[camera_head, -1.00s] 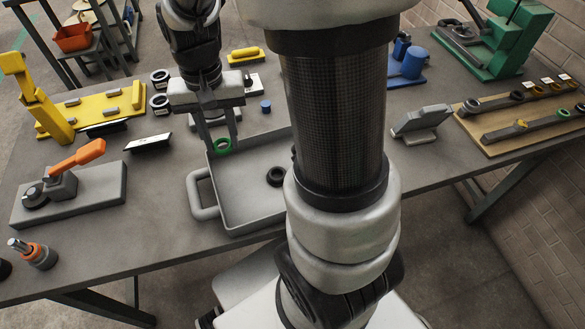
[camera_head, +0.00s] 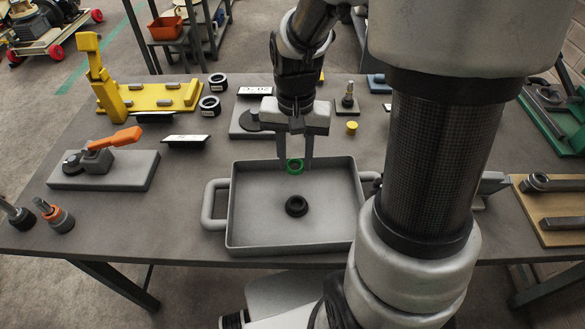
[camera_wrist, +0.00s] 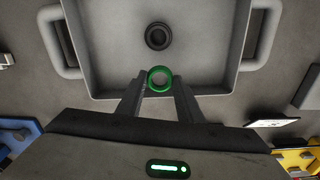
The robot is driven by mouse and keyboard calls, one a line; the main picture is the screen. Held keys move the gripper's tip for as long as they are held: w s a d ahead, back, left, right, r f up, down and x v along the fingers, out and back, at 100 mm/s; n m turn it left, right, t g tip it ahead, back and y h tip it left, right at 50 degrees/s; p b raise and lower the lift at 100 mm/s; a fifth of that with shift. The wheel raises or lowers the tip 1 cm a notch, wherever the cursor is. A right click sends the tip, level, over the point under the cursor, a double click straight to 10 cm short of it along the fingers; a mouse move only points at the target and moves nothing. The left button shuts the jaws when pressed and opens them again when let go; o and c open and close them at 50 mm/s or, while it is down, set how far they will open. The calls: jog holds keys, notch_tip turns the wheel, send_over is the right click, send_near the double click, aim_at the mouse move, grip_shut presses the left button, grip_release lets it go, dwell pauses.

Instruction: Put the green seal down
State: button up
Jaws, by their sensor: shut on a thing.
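The green seal (camera_head: 295,166) is a small ring held between the fingertips of my gripper (camera_head: 296,164). My gripper is shut on it, above the far part of a grey tray (camera_head: 240,238). In the wrist view, the green seal (camera_wrist: 160,79) sits at the fingertips, over the tray's edge nearest the gripper. A black seal (camera_head: 296,206) lies on the tray floor, closer to the camera than the green seal; it also shows in the wrist view (camera_wrist: 158,36). The exact height of the green seal above the tray is hard to tell.
The tray floor around the black seal is bare. Left of the tray stands an orange-handled clamp on a grey block (camera_head: 105,168). A yellow fixture (camera_head: 150,98) and two dark rings stand at the back left. A grey plate with a post (camera_head: 346,106) stands behind the tray.

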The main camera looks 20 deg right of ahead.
aim_at(295, 187)
jog(key=shift+f+b, duration=0.4)
jog(key=shift+f, duration=2.9)
jog(key=shift+f, duration=0.1)
jog(key=shift+f, duration=0.15)
jog(key=o, duration=1.3)
jog(key=shift+r, duration=0.2)
